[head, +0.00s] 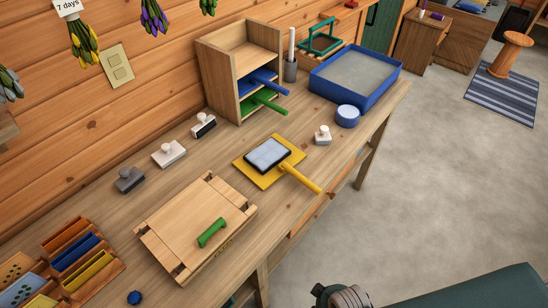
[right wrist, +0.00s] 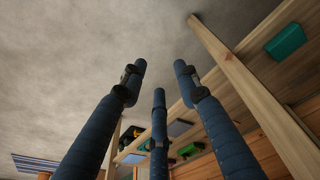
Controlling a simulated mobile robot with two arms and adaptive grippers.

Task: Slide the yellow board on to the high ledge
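The yellow board (head: 262,181) lies flat on the workbench in the head view, its yellow handle pointing to the lower right. A dark-framed pad with a pale top (head: 267,155) rests on it. The wooden rack (head: 217,85) stands behind it against the wall. Its high ledge (head: 258,58) is empty; a blue board (head: 262,82) and a green board (head: 262,102) sit in the levels below, handles sticking out. My right gripper (right wrist: 158,76) shows in the right wrist view, its blue fingers spread and empty, away from the board. My left gripper is not in view.
A blue tray (head: 386,101), a round blue tub (head: 347,116) and a small white stamp (head: 323,135) stand right of the board. A wooden press with green handle (head: 212,232) lies nearer. More stamps (head: 169,153) line the wall side. Bench is clear between board and rack.

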